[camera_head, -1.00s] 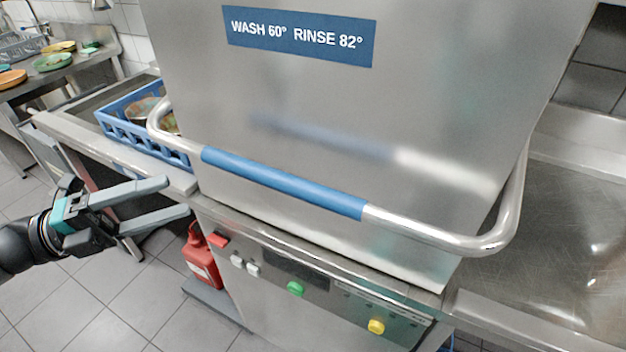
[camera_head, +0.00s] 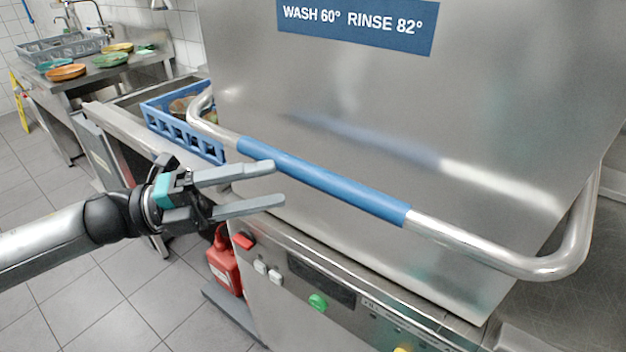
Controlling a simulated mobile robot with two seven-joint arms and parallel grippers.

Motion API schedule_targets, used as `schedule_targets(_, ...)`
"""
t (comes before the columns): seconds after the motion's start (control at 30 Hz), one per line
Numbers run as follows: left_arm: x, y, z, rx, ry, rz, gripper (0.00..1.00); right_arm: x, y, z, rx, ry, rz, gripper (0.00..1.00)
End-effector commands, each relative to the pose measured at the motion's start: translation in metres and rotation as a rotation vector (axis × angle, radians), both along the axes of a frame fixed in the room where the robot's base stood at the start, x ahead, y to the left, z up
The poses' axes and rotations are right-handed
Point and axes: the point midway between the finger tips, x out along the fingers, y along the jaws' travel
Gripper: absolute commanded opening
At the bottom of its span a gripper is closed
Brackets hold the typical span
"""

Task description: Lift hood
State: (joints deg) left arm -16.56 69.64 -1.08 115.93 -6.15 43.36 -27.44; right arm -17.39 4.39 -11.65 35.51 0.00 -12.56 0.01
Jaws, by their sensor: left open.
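The dishwasher hood (camera_head: 350,110) is a large steel box with a blue label reading "WASH 60° RINSE 82°". It is down on the machine's base. Its curved bar handle (camera_head: 480,244) runs across the front and has a blue grip sleeve (camera_head: 320,180). My left gripper (camera_head: 280,184) is open and empty, with its fingers pointing right at the left part of the blue sleeve. My right gripper is out of view.
A blue dish rack (camera_head: 180,125) stands on the steel counter left of the hood. A control panel with a green button (camera_head: 318,302) lies below the handle. A red canister (camera_head: 224,264) stands low at left. Plates lie on a far table (camera_head: 130,72).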

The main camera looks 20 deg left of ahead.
Motion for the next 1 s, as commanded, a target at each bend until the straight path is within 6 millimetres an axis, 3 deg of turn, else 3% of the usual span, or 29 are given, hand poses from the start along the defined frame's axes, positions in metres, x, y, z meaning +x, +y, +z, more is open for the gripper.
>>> schedule_targets(0.7, 0.025, -0.054, 0.010, -0.003, -0.001, 0.001, 0.66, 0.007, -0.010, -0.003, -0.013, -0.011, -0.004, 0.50)
schedule_targets(1.0, 0.030, -0.065, 0.010, -0.001, 0.001, 0.001, 0.66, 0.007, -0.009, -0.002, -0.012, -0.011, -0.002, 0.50)
